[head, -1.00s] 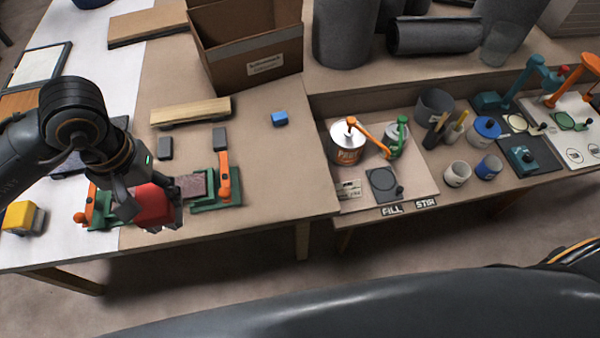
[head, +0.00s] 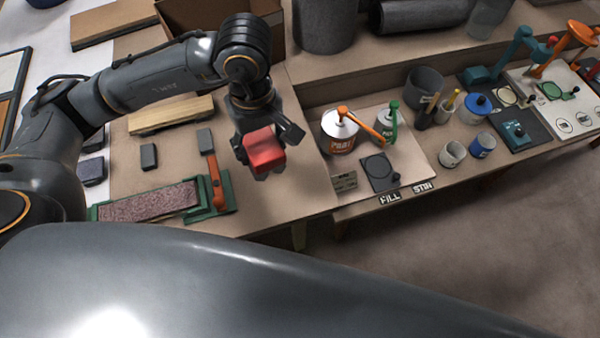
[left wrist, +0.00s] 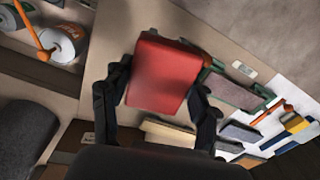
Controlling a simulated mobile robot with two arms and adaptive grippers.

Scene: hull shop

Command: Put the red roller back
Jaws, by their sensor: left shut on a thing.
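A red block-shaped thing (head: 265,150) is held in my left gripper (head: 263,159), which is shut on it above the bench. In the left wrist view the red block (left wrist: 163,73) sits between the two dark fingers, its flat face towards the camera. It looks like a block with rounded edges; I cannot make out a roller shape. The holder with the brown rough strip (head: 150,202) lies on the bench to the left of the gripper, in a green frame with an orange lever (head: 215,182). My right gripper is not in view.
A cardboard box (head: 200,16) stands behind my left arm. A wooden bar (head: 172,115) and small grey blocks (head: 148,156) lie on the bench.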

